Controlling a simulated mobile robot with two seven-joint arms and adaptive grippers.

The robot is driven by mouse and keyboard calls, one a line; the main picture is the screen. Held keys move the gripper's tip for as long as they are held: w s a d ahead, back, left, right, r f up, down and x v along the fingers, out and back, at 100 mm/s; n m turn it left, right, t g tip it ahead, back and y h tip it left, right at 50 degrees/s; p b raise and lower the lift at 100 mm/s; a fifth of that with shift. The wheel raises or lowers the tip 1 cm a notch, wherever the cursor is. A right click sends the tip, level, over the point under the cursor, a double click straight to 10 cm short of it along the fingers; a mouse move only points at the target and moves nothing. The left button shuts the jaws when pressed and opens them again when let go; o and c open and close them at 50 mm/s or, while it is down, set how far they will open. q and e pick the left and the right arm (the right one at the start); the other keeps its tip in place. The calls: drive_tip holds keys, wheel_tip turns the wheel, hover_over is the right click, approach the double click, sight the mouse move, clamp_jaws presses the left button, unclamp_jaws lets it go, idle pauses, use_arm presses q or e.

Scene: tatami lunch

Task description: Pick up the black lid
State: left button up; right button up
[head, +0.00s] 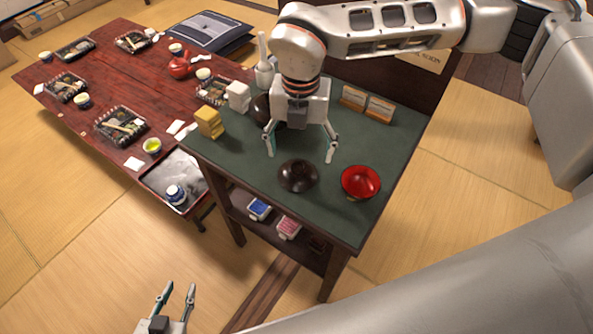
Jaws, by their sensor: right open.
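A black, round, lid-like piece (298,177) lies on the green-topped side table (385,145), near its front edge. My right gripper (302,158) is open and empty, with its fingers pointing down just behind and above the black piece. Whether the fingertips touch anything is not clear. Another dark round object (263,108) is partly hidden behind the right gripper. My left gripper (177,288) is low at the bottom left over the floor, its fingers apart and empty.
A red bowl (361,181) stands just right of the black piece. Yellow blocks (209,123), white blocks (238,97), a white bottle (264,70) and wooden card holders (366,104) stand farther back. A low red table (105,80) with lunch boxes is at left.

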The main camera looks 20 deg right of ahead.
sight(298, 169)
drive_tip(key=f, duration=0.5)
drive_tip(key=shift+s+a, duration=0.35)
drive_tip(key=shift+a, duration=0.05)
drive_tip(key=shift+f+b, duration=0.3)
drive_tip(key=shift+f, duration=0.1)
drive_tip(key=c, duration=1.3)
drive_tip(key=shift+s, duration=0.15)
drive_tip(key=shift+c, duration=0.8)
